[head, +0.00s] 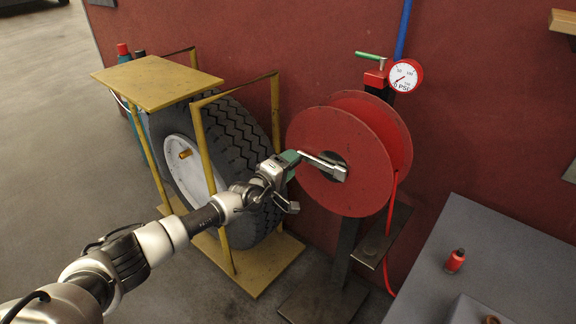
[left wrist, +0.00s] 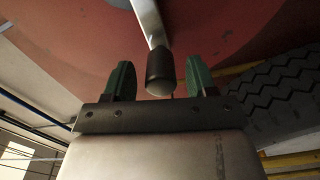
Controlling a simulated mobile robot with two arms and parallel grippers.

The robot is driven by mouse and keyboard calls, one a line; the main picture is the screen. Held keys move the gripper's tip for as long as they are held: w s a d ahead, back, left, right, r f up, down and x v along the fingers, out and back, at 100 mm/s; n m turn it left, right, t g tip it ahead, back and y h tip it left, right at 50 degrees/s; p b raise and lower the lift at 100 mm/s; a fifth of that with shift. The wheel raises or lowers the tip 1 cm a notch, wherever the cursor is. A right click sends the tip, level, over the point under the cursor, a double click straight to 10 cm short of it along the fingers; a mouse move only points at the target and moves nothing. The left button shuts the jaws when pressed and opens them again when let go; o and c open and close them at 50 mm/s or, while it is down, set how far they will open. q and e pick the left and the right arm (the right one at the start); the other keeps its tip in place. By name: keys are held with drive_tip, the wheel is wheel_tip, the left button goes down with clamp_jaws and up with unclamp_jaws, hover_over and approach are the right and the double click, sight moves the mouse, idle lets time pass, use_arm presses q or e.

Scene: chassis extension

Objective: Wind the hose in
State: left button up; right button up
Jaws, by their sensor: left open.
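The red hose reel (head: 325,190) stands upright on a metal post. Its silver crank arm (head: 318,160) runs from the hub to the left, toward my left gripper (head: 289,176). In the left wrist view the crank's black handle (left wrist: 160,72) lies between the two green finger pads of my left gripper (left wrist: 160,80), with a gap on each side. The gripper is open. In the head view the handle is hidden by the gripper. The red hose (head: 388,245) hangs from the reel's right side toward the floor. My right gripper is not in view.
A large tire (head: 240,125) stands in a yellow frame (head: 155,78) left of the reel. A pressure gauge (head: 404,76) and green-handled valve (head: 370,56) sit above the reel. A grey table (head: 500,262) with a small red bottle (head: 456,260) is at right.

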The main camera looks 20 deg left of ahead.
use_arm(q)
drive_tip(key=p+v, duration=0.2)
drive_tip(key=v, duration=0.8)
drive_tip(key=shift+s+p, duration=0.3)
drive_tip(key=shift+s, duration=0.1)
drive_tip(key=shift+a, duration=0.15)
